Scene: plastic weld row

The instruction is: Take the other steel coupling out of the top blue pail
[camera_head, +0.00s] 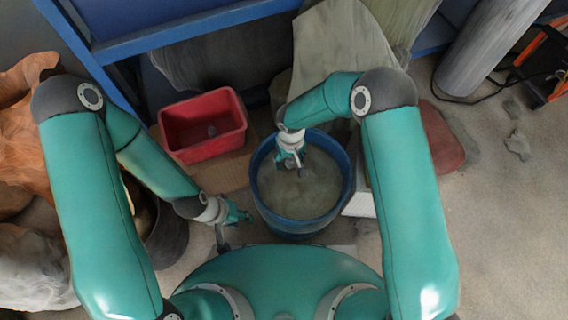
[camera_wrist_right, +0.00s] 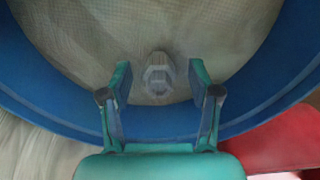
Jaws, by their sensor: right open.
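The blue pail (camera_head: 345,196) stands in the middle of the head view; its blue rim also shows in the right wrist view (camera_wrist_right: 60,112). Its inside looks filled with a pale beige surface. A grey steel coupling (camera_wrist_right: 158,74) lies on that surface near the pail wall, between and just beyond my right fingertips. My right gripper (camera_wrist_right: 158,80) is open and empty, reaching over the pail; in the head view it hides the coupling. My left gripper (camera_head: 238,218) is left of the pail, outside it; its fingers are too small to judge.
A dark bucket (camera_head: 168,235) is under my left arm. A red cushion-like thing (camera_head: 442,138) and a white box (camera_head: 360,205) lie right of the pail. Floor at far right is mostly clear.

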